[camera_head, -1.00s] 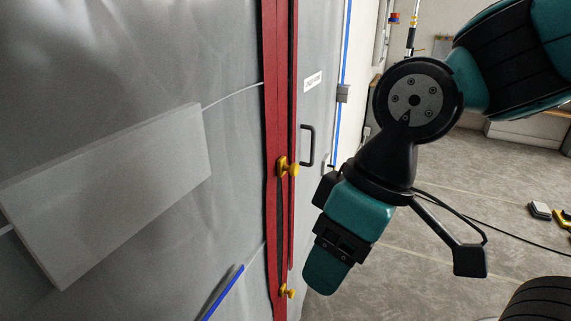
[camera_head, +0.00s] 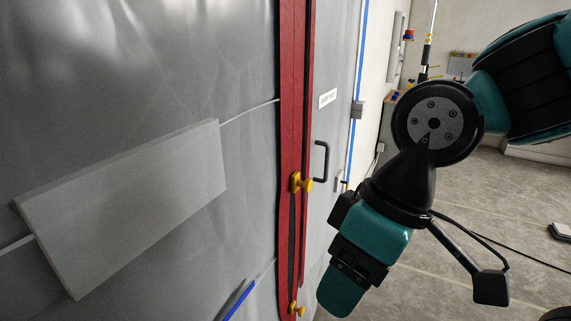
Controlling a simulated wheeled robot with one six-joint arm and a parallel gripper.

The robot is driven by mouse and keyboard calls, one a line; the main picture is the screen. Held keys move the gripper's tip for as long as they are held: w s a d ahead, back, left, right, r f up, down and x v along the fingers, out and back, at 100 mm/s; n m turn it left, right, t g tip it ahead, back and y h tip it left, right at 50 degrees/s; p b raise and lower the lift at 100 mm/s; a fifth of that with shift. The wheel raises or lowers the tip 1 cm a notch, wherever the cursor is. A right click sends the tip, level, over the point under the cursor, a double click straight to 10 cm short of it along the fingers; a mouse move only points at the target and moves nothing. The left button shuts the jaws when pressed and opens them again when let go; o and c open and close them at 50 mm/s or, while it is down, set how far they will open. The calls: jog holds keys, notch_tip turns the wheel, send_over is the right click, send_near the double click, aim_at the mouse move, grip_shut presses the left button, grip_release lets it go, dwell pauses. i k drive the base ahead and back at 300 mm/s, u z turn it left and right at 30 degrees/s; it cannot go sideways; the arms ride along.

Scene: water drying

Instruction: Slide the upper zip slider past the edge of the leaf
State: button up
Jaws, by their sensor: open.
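The upper zip slider (camera_head: 301,184) is a yellow piece with a knob on the red zip strip (camera_head: 291,80). The lower zip slider (camera_head: 296,310), also yellow, is near the bottom edge of the picture. Between the two sliders the zip shows a dark, narrow gap. The grey sheet (camera_head: 150,70) spreads to the left of the zip. My gripper (camera_head: 338,302) is right of the zip, lower than the upper slider and apart from both sliders. It points downward, is open and appears empty; its fingers partly hide each other.
A pale flat panel (camera_head: 125,205) is on the sheet at left, with a blue strip (camera_head: 240,300) below it. Right of the zip are a black handle (camera_head: 321,161) and a white label (camera_head: 327,98). Open floor (camera_head: 490,200) lies to the right.

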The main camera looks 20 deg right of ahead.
aim_at(295, 183)
jog(key=u, duration=0.5)
jog(key=k, duration=1.15)
jog(key=z, duration=0.4)
jog(key=i, duration=0.65)
jog(key=z, duration=0.8)
jog(key=i, duration=0.7)
jog(key=z, duration=0.05)
